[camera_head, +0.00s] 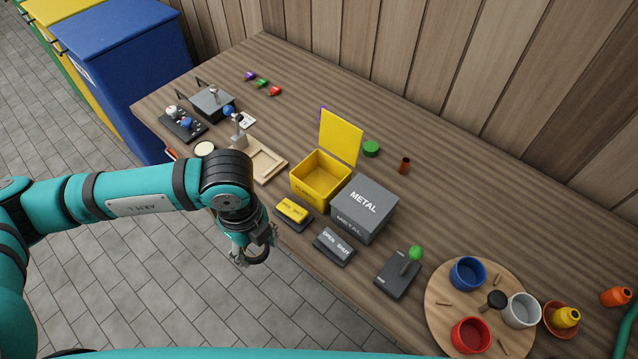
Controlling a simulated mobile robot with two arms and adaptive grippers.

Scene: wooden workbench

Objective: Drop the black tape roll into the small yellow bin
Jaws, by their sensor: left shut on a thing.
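The small yellow bin (309,190) stands near the front edge of the bench with its yellow lid (341,137) raised. Its inside is visible and looks empty. My left gripper (250,258) points down beyond the bench's front edge, to the lower left of the bin. It is shut on a dark ring-shaped thing, which looks like the black tape roll (259,253), partly hidden by the fingers. The roll is apart from the bin. My right gripper is not in view.
A grey METAL box (364,208) stands right of the bin. A yellow-topped block (293,211), an OPEN/SHUT switch (334,245) and a green-knobbed lever (400,273) line the front. A round board (440,325) with cups is at right; a wooden tray (266,163) is left.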

